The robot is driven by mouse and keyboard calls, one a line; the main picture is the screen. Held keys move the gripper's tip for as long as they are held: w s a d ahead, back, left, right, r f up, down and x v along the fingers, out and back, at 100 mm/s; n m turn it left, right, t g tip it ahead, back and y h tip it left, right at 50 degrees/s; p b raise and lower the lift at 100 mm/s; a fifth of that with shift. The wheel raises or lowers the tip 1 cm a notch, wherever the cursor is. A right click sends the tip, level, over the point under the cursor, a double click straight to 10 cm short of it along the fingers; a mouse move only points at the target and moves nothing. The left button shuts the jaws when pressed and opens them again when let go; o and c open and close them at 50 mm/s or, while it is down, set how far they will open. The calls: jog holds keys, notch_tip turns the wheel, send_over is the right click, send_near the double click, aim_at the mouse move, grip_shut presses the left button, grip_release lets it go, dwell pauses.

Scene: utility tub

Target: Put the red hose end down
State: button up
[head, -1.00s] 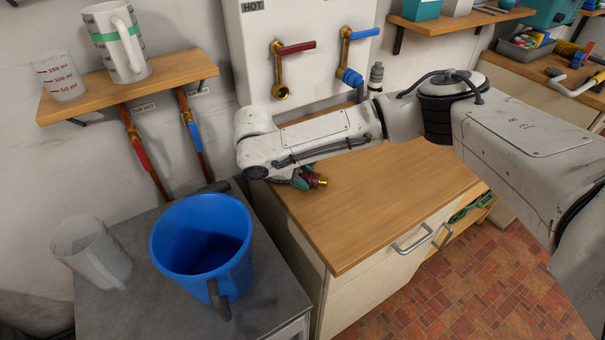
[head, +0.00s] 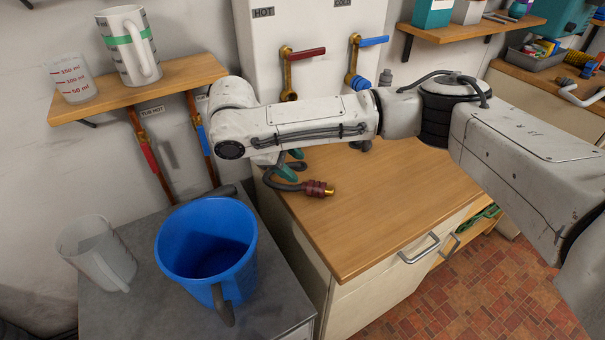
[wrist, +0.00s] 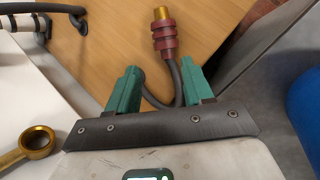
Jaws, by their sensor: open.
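The red hose end (head: 318,188), a ribbed dark-red fitting with a brass tip, lies on the wooden counter (head: 400,210) near its left side. Its dark grey hose curves back under my gripper (head: 291,164). In the wrist view the red hose end (wrist: 164,40) lies beyond the fingertips, brass tip pointing away. My gripper (wrist: 160,78) has its two green fingers spread apart there, and the hose loops in the space between and beyond them. The fingers do not grip it. Part of the hose is hidden behind the gripper.
A blue bucket (head: 165,240) and a clear jug (head: 95,250) stand on the grey table at the lower left. Red and blue tap levers (head: 308,53) are on the wall panel behind my arm. The counter's middle and right are clear.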

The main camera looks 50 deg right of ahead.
jog(key=shift+v, duration=1.6)
